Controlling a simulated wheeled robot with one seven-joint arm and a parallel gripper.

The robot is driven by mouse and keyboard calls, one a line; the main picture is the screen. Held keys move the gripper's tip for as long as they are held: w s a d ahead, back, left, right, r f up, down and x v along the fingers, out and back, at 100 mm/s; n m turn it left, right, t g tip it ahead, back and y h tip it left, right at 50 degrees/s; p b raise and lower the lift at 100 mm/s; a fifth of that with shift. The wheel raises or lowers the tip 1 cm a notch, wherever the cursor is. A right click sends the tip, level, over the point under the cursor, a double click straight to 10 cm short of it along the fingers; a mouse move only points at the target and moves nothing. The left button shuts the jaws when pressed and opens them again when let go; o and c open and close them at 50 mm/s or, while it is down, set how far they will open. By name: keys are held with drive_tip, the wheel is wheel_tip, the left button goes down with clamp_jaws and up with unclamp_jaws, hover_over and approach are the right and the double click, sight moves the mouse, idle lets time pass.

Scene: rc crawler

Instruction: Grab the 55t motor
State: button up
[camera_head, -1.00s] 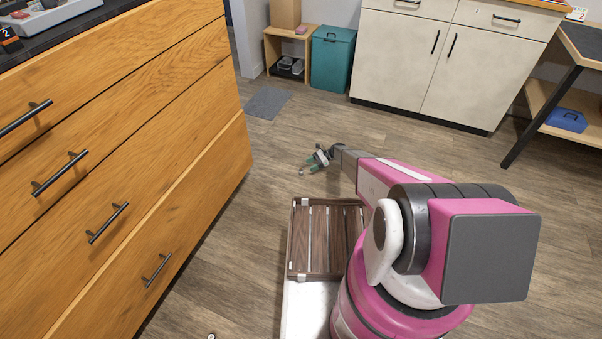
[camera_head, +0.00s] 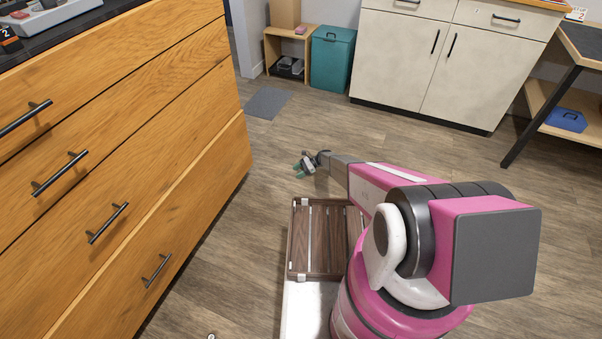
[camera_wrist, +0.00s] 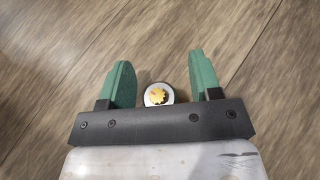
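A small round motor (camera_wrist: 158,94), seen end-on with a yellow toothed gear in a pale ring, shows in the wrist view. It appears between the bases of the two green fingers of my gripper (camera_wrist: 160,64), near the dark palm bar. My gripper is open, with a visible gap between the motor and each finger. How far the motor is below the fingers, and any label on it, I cannot tell. In the head view my gripper (camera_head: 303,167) is low over the wooden floor, and I cannot make out the motor there.
A wooden drawer unit (camera_head: 130,140) stands at the left. A slatted wooden tray (camera_head: 319,240) is in front of my arm. A teal bin (camera_head: 332,58), a small shelf (camera_head: 287,45) and a pale cabinet (camera_head: 432,62) stand at the back. The floor around the gripper is clear.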

drive_tip(key=c, duration=0.9)
